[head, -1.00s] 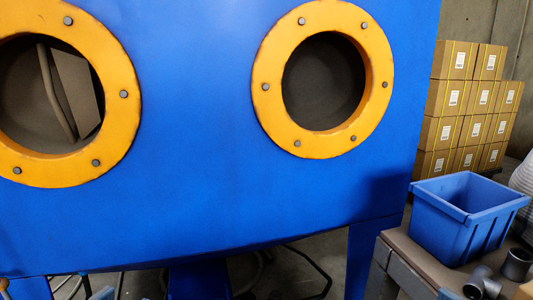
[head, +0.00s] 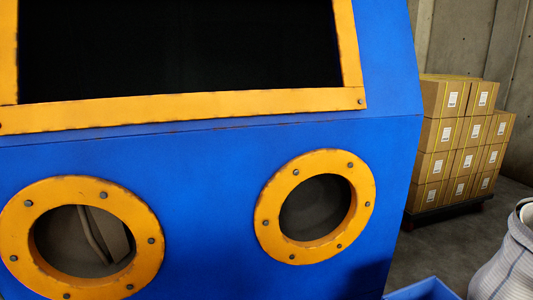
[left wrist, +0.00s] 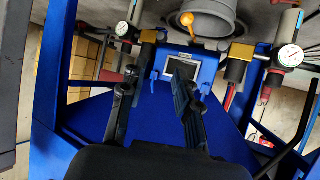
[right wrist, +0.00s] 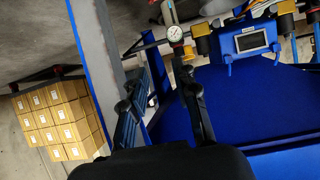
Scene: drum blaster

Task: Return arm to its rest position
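Neither arm shows in the head view. My left gripper (left wrist: 153,82) shows in the left wrist view with its two black fingers apart and nothing between them. Beyond it are blue machine framework and a small panel with a grey screen (left wrist: 176,67). My right gripper (right wrist: 160,85) shows in the right wrist view, also with fingers apart and empty. Blue metalwork and a similar screen panel (right wrist: 251,40) lie beyond and to the right of it. The blue blasting cabinet (head: 210,190) fills most of the head view, with a left orange-ringed port (head: 145,225) and a right one (head: 270,215).
Pressure gauges (left wrist: 289,57) and valves sit near the left gripper's view. Another gauge (right wrist: 175,34) is beyond the right gripper. Stacked cartons (head: 455,135) stand right of the cabinet. A blue bin (head: 425,290) and a striped grey object (head: 508,265) are at lower right.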

